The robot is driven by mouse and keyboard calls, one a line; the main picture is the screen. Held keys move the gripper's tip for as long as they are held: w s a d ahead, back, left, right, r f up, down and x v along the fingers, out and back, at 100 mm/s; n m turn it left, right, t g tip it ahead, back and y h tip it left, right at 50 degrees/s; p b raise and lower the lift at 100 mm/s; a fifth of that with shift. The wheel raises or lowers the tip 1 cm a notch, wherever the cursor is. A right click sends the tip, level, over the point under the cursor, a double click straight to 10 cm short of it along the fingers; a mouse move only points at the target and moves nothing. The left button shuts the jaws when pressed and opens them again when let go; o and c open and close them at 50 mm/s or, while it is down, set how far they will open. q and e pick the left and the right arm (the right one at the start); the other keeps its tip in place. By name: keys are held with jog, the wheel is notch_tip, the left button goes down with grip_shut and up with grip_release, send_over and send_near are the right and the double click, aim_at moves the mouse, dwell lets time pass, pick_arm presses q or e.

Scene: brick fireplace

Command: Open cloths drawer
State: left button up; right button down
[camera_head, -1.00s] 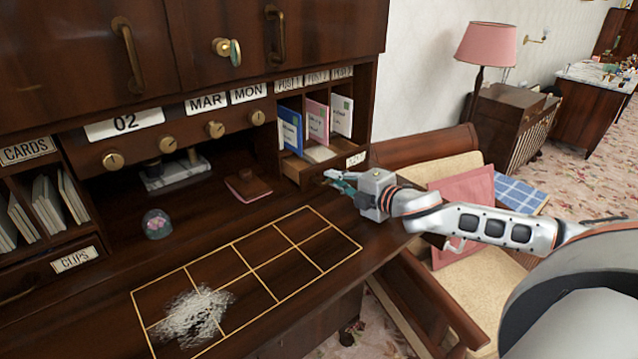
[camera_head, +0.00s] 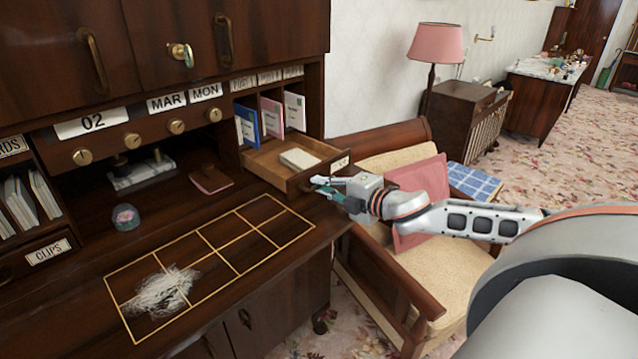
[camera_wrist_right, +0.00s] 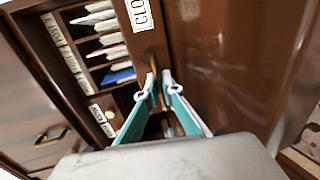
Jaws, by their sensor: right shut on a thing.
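The cloths drawer (camera_head: 262,163) is a small wooden drawer under the letter slots at the right end of the desk. It stands pulled out, and a pale folded stack (camera_head: 299,159) lies inside. Its front carries a white label, which reads "CLO" in the right wrist view (camera_wrist_right: 139,14). My right gripper (camera_head: 318,185) is at the drawer front, its fingers shut on the brass handle (camera_wrist_right: 153,62), as the right wrist view shows. My left gripper is in neither view.
Letters (camera_head: 272,117) stand in the slots above the drawer. A glass dome (camera_head: 125,217) and a gold grid (camera_head: 210,250) with white shreds are on the desktop. A cushioned bench (camera_head: 425,250) stands close to the desk's right, under my right arm.

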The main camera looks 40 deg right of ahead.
jog(key=shift+s, duration=0.2)
jog(key=c, duration=2.5)
grip_release()
jog(key=shift+v, duration=6.05)
